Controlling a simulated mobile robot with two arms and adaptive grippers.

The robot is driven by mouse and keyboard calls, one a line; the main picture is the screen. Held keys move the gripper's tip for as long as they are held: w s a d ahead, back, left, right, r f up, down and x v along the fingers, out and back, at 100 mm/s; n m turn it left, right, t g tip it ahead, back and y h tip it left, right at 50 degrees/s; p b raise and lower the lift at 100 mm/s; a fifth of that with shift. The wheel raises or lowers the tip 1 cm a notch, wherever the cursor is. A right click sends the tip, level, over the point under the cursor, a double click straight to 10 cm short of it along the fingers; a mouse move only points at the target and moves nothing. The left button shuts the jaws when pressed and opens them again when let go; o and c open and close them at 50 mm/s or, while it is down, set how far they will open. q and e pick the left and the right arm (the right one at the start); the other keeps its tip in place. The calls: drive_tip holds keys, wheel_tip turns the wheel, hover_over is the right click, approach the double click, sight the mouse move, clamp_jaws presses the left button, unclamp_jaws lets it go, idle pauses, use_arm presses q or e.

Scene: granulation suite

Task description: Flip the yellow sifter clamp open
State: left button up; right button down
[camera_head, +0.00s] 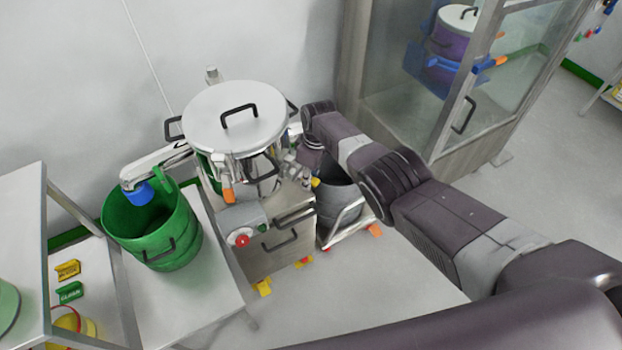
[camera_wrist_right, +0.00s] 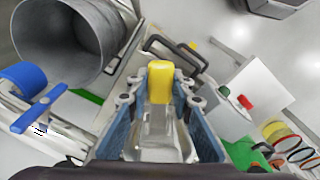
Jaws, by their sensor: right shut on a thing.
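The sifter (camera_head: 222,122) is a round steel vessel with a flat white lid and black handles, standing on a steel cabinet. The yellow clamp (camera_wrist_right: 160,78) shows in the right wrist view as a rounded yellow handle on a clear or metallic lever. My right gripper (camera_wrist_right: 158,92) has its two blue-lined fingers on either side of the lever and is shut on it. In the head view, my right gripper (camera_head: 303,172) is at the right side of the sifter, small and partly hidden by my arm. My left gripper is not in view.
A green bin (camera_head: 150,235) stands left of the sifter under a blue-tipped spout (camera_head: 137,192). A grey bin (camera_head: 338,200) stands right of the cabinet. A red button (camera_head: 242,241) is on the cabinet front. A glass-door cabinet (camera_head: 420,95) stands at the back right.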

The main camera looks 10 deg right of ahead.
drive_tip(key=shift+w+a+r, duration=0.55)
drive_tip(key=shift+w+a, duration=0.05)
drive_tip(key=shift+a, duration=0.05)
drive_tip(key=c, duration=2.1)
unclamp_jaws()
drive_tip(key=o, duration=0.4)
drive_tip(key=shift+a+f, duration=0.1)
drive_tip(key=shift+a, duration=0.05)
drive_tip(key=shift+s+f, duration=0.1)
drive_tip(key=shift+s+d, duration=0.1)
drive_tip(key=shift+d, duration=0.15)
drive_tip(key=r, duration=1.2)
drive_tip(key=shift+s+d, duration=0.25)
drive_tip(key=shift+s, duration=0.1)
drive_tip(key=shift+c, duration=0.2)
